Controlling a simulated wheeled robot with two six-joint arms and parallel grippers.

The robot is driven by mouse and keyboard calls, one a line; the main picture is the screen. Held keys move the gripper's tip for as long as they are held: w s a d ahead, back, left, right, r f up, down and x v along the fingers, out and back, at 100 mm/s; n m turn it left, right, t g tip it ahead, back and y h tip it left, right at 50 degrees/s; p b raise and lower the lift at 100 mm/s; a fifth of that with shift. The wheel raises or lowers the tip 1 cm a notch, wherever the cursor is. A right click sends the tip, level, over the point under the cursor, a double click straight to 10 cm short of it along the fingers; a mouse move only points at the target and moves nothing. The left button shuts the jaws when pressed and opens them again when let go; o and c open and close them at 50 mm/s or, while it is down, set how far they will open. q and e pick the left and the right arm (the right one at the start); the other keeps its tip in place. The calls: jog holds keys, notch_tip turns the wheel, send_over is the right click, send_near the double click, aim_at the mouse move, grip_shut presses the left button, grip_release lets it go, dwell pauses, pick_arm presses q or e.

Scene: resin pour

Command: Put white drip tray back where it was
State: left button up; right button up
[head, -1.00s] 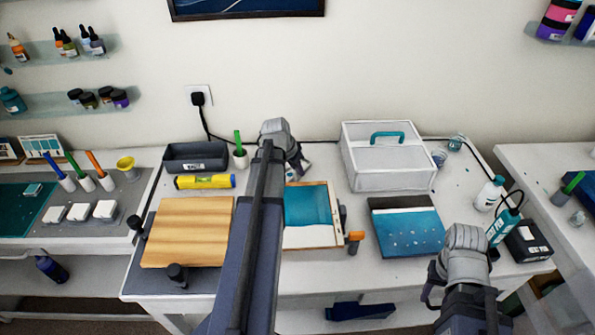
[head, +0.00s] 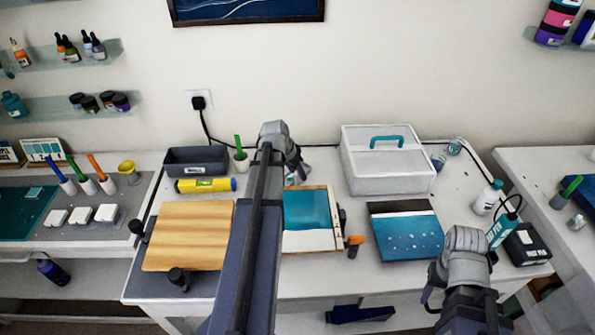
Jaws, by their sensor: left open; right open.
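I cannot make out a plain white drip tray for certain. A wood-edged panel or tray (head: 310,239) with a teal area and a white strip lies at mid-table, its left part hidden behind my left arm. My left gripper (head: 298,172) is just beyond its far edge, small and partly hidden by its wrist; it is open, with nothing clearly held. My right gripper (head: 431,291) is open near the front edge, mostly hidden beside its wrist, below a dark and teal panel (head: 407,232).
A white box with a teal handle (head: 388,172) stands at the back. A wooden board (head: 188,235), yellow level (head: 205,185) and dark bin (head: 196,161) are at left. Bottles (head: 487,197) and a black box (head: 527,244) crowd the right. Clear table lies in front of the panels.

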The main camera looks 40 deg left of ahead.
pick_arm(q)
jog(key=p+v, duration=0.9)
jog(key=v, duration=0.2)
jog(key=shift+m+g+h, duration=0.3)
jog(key=shift+m+g, duration=0.1)
jog(key=shift+g, duration=0.3)
jog(key=d, duration=0.3)
jog(key=w+d, duration=0.1)
jog(key=d, duration=0.7)
jog(key=shift+w+f, duration=0.25)
jog(key=shift+f, duration=0.15)
jog(key=s+d+g, duration=0.1)
jog(key=s+d, duration=0.2)
jog(key=d, duration=0.6)
jog(key=s+d+m+g+y, duration=0.1)
jog(key=s+d, duration=0.2)
jog(key=d, duration=0.7)
jog(key=s+d+m+g+y, duration=0.1)
jog(key=s+d, duration=0.3)
jog(key=d, duration=0.6)
jog(key=shift+f+g, duration=0.3)
jog(key=shift+f, duration=0.05)
jog(key=shift+s+f, duration=0.1)
jog(key=shift+f, duration=0.05)
notch_tip(320, 180, down, 5)
jog(key=b, duration=0.5)
jog(key=shift+f, duration=0.15)
